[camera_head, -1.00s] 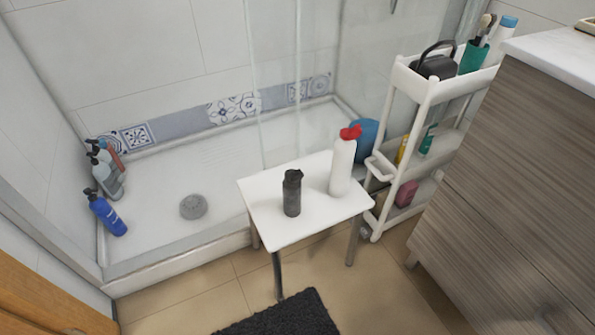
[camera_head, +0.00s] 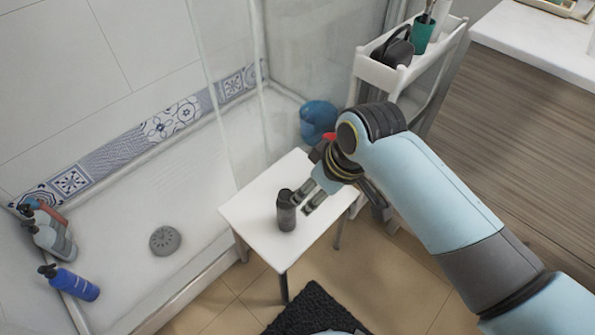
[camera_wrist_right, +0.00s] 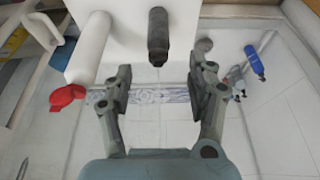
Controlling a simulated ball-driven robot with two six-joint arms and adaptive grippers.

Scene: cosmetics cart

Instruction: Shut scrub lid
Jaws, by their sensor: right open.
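A dark bottle (camera_head: 286,212) stands upright on the small white table (camera_head: 243,205). A white bottle (camera_wrist_right: 92,45) with a red cap (camera_wrist_right: 67,96) shows in the right wrist view; in the head view my right arm hides most of it and only a bit of red shows. I cannot tell from the labels which one is the scrub. My right gripper (camera_head: 308,200) is open and empty, just right of the dark bottle. In the right wrist view the dark bottle (camera_wrist_right: 158,36) lies ahead, between the lines of the open fingers (camera_wrist_right: 158,78). My left gripper is not in view.
A white shelf cart (camera_head: 372,68) holds a black case and a green cup (camera_head: 423,35). A blue round container (camera_head: 318,120) is behind the table. A wooden cabinet (camera_head: 530,130) is at right.

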